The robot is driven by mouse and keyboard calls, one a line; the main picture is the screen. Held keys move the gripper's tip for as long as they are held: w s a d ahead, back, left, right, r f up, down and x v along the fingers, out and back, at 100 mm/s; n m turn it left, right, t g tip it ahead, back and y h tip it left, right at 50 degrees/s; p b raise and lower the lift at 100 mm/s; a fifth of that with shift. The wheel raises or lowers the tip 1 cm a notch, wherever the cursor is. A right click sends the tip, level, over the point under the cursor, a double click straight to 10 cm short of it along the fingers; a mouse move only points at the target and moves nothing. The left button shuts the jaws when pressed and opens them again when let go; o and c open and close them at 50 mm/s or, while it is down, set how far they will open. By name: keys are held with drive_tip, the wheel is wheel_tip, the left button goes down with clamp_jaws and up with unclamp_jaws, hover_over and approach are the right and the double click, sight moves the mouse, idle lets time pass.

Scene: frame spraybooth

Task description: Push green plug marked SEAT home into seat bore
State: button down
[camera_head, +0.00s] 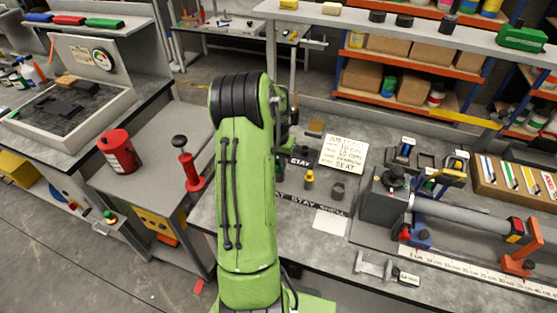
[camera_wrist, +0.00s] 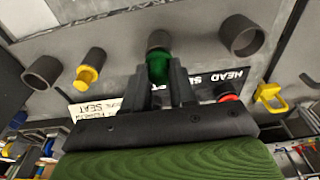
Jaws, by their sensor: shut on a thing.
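In the wrist view my gripper (camera_wrist: 161,76) is shut on a green plug (camera_wrist: 158,66), held between the two dark fingers. The plug's far end is at the mouth of a dark round bore (camera_wrist: 158,39). I cannot tell how deep it sits, and any mark on it is hidden. A yellow plug (camera_wrist: 87,74) stands in a grey socket to the left. Open grey rings stand at far left (camera_wrist: 41,72) and right (camera_wrist: 243,36). In the head view my green arm hides the gripper and green plug.
A card reading SEAT (camera_head: 343,155) stands behind the yellow plug (camera_head: 309,180) and a grey ring (camera_head: 338,191) on the bench. A black strip with STAY lettering (camera_head: 312,203) lies in front. A clamp-like fixture with a long cylinder (camera_head: 460,222) fills the bench's right.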

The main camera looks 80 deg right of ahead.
drive_tip(key=shift+f+b, duration=0.3)
drive_tip(key=shift+f, duration=0.15)
drive_tip(key=c, duration=0.8)
unclamp_jaws()
drive_tip(key=shift+c, duration=0.2)
drive_tip(key=shift+r, duration=0.1)
wheel_tip(320, 180, up, 16)
drive_tip(key=a+p, duration=0.1)
drive_tip(key=a, duration=0.1)
drive_tip(key=shift+f, duration=0.2)
drive_tip(key=shift+w, duration=0.1)
